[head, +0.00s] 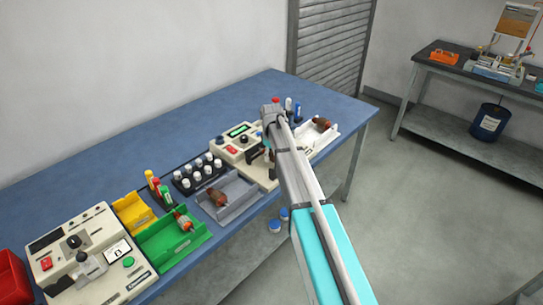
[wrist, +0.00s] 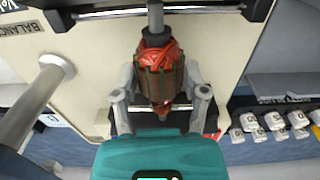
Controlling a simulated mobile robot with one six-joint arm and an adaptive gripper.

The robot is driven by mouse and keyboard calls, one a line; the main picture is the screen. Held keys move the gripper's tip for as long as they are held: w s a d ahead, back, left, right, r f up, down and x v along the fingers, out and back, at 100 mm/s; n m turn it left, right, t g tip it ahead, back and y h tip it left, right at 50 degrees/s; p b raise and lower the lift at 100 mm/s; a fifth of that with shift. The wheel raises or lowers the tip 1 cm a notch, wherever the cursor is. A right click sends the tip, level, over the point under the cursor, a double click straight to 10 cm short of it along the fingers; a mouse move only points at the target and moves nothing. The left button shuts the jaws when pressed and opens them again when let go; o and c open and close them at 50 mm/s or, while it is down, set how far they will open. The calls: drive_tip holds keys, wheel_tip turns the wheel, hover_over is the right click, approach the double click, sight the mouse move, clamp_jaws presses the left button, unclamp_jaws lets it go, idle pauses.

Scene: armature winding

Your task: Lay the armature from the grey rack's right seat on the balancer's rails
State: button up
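The balancer (head: 238,146) is a cream machine with a green display, and my arm covers part of it in the head view. An armature (wrist: 160,75) with red windings and a dark core sits between the fingers of my gripper (wrist: 161,92), which looks closed on the core. Its upper shaft crosses over the dark rail; I cannot tell whether it touches. The grey rack (head: 243,205) holds one armature (head: 217,197) in its left seat; its right seat looks empty.
A green tray (head: 165,243) and a white tray (head: 318,139) each hold an armature. A rack of white-capped jars (head: 198,172) stands behind the grey rack. A yellow bin (head: 132,213) and another cream machine (head: 88,255) are at left. The bench's back strip is clear.

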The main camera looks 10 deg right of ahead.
drive_tip(key=o, duration=0.4)
drive_tip(key=shift+r, duration=0.15)
wheel_tip(320, 180, up, 10)
drive_tip(key=p, duration=1)
drive_tip(key=shift+s+d+r+p, duration=0.1)
drive_tip(key=shift+s+p, duration=0.1)
drive_tip(key=shift+s, duration=6.95)
drive_tip(key=shift+s+r+p, duration=0.1)
drive_tip(key=shift+s+p, duration=0.05)
drive_tip(key=shift+s, duration=7)
drive_tip(key=shift+s, duration=0.1)
